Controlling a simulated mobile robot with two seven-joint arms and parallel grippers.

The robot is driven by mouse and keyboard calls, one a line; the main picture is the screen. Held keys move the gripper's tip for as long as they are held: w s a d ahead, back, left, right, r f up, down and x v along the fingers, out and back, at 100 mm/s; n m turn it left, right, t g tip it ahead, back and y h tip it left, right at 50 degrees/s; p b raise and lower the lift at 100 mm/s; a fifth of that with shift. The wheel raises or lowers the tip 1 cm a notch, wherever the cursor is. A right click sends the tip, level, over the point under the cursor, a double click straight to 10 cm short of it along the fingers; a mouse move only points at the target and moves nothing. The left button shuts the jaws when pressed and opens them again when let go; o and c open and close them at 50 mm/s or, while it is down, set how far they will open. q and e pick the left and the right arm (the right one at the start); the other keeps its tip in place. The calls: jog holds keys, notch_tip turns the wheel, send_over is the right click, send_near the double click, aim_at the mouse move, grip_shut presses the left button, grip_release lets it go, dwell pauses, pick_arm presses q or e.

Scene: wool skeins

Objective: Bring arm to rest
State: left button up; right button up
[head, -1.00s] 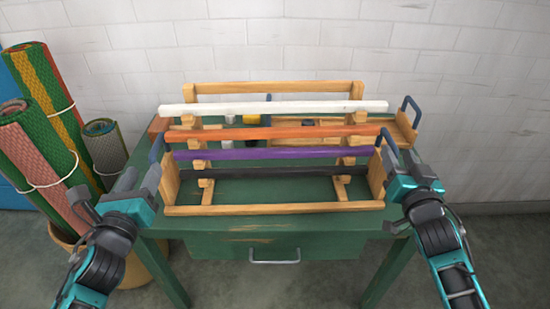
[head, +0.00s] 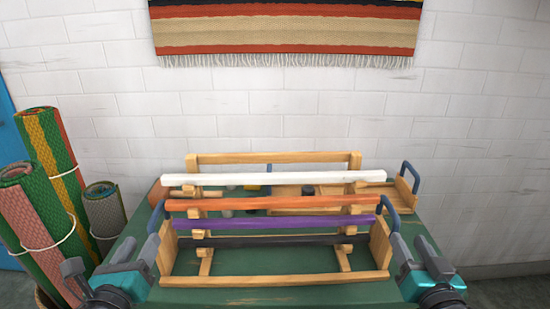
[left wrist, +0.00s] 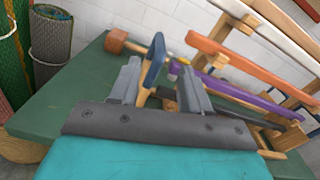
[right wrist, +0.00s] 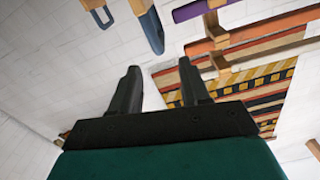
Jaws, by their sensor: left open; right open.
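A wooden rack (head: 275,281) stands on the green table with a white bar (head: 275,179), an orange bar (head: 275,203), a purple bar (head: 275,222) and a black bar (head: 275,240) across it. My left gripper (head: 147,250) is open and empty near the rack's left blue handle (head: 155,215). In the left wrist view this handle (left wrist: 153,62) shows between the open fingers (left wrist: 158,85), apparently beyond them. My right gripper (head: 402,248) is open near the right blue handle (head: 388,210). In the right wrist view its fingers (right wrist: 160,85) have nothing between them.
The green table (head: 425,235) carries a wooden tray (head: 398,188) behind the rack, with small items partly hidden. Rolled rugs (head: 35,210) stand at the left. A striped hanging (head: 285,30) is on the white brick wall. The floor right of the table is clear.

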pick_arm(q)
jog(key=s+d+f+n+g+p, duration=0.2)
jog(key=s+f+n, duration=0.2)
jog(key=n, duration=0.6)
jog(key=s+d+f+n+g+h+p, duration=0.1)
jog(key=s+d+f+n+g+p, duration=0.1)
jog(key=s+n, duration=0.5)
jog(key=s+d+f+n+g+h+p, duration=0.1)
jog(key=f+n, duration=0.6)
jog(key=n, duration=0.7)
jog(key=s+d+g+p, duration=0.1)
jog(key=s+d+g, duration=0.1)
jog(key=s+d, duration=0.1)
jog(key=shift+s+d, duration=0.2)
jog(key=shift+s, duration=0.6)
jog(key=shift+f, duration=0.1)
jog(key=shift+c, duration=0.2)
pick_arm(e)
jog(key=s+a+f+n+g+y, duration=0.1)
jog(key=s+a+f+n+g, duration=0.1)
jog(key=s+f, duration=0.4)
jog(key=s+a+f+n+g+y, duration=0.1)
jog(key=s+a+f+g, duration=0.4)
jog(key=s, duration=0.5)
notch_tip(320, 180, down, 2)
jog(key=shift+s+a+f+n, duration=0.25)
jog(key=shift+a+n, duration=0.45)
jog(key=shift+n, duration=0.2)
